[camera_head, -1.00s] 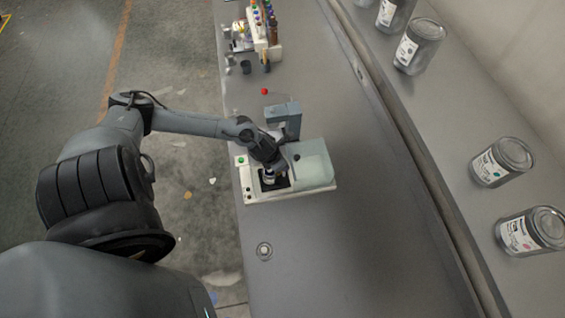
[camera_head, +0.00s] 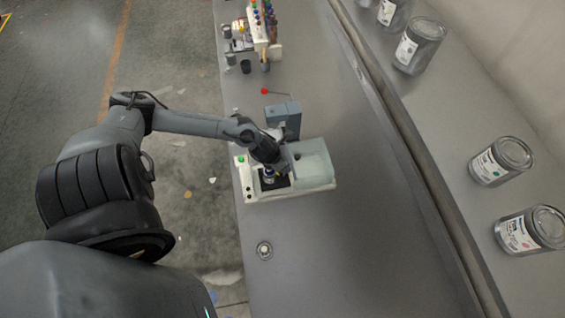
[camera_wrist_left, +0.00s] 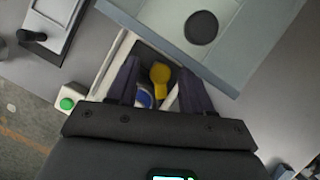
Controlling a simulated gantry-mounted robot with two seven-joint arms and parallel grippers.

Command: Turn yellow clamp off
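In the head view my left gripper (camera_head: 272,168) is low over the machine's recess and hides most of the clamp. My right gripper is not in view.
A green button (camera_wrist_left: 67,103) sits on the machine's corner. Behind the machine stands a grey-blue block (camera_head: 284,118) beside a red-tipped lever (camera_head: 264,91). A rack of coloured bottles (camera_head: 262,24) stands farther back. Metal cans (camera_head: 500,162) line the right ledge.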

